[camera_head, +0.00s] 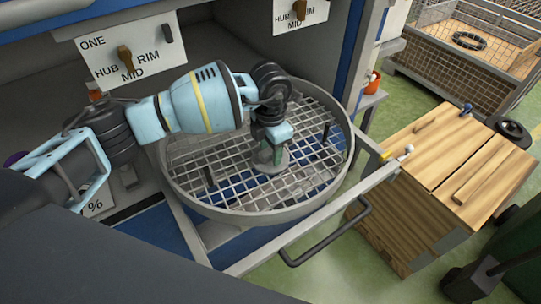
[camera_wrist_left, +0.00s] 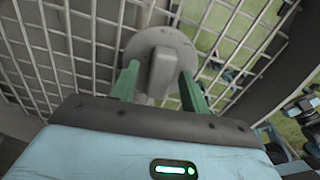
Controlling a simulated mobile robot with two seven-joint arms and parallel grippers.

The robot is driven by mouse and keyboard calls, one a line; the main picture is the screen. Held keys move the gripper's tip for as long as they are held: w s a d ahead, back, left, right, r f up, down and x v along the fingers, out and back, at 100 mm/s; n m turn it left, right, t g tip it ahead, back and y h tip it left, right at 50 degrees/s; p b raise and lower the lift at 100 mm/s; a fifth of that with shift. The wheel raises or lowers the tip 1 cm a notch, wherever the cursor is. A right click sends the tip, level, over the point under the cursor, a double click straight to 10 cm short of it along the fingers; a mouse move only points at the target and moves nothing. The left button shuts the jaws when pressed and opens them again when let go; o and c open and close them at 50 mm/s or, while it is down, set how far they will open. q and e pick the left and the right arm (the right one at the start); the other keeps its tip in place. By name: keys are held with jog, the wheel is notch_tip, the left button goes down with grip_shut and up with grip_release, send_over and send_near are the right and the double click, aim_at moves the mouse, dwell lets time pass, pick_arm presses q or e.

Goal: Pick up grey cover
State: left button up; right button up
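The grey cover (camera_wrist_left: 172,40) is a round disc with an upright grip, lying on the wire grid of the round turntable basket (camera_head: 176,190). It shows in the left wrist view; in the head view my left gripper mostly hides it. My left gripper (camera_head: 270,160) points down at the middle of the basket. In the left wrist view its two green fingers (camera_wrist_left: 160,88) stand on either side of the cover's grip, with narrow gaps showing. The gripper looks open around the grip. My right gripper is in neither view.
The basket has a raised metal rim and a few upright dark pegs (camera_head: 326,132). A rail with a black handle (camera_head: 335,232) runs in front. A wooden box (camera_head: 455,160) and a mesh crate (camera_head: 450,75) stand at right. Cabinet walls with labels (camera_head: 130,50) close in behind.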

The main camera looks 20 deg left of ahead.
aim_at(271, 150)
pick_arm(q)
grip_shut()
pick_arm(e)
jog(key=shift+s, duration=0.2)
pick_arm(q)
jog(key=shift+r, duration=0.1)
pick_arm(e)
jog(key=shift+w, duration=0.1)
pick_arm(q)
jog(key=shift+w+r, duration=0.1)
jog(key=shift+r, duration=0.15)
notch_tip(271, 150, up, 8)
jog(key=shift+r, duration=0.75)
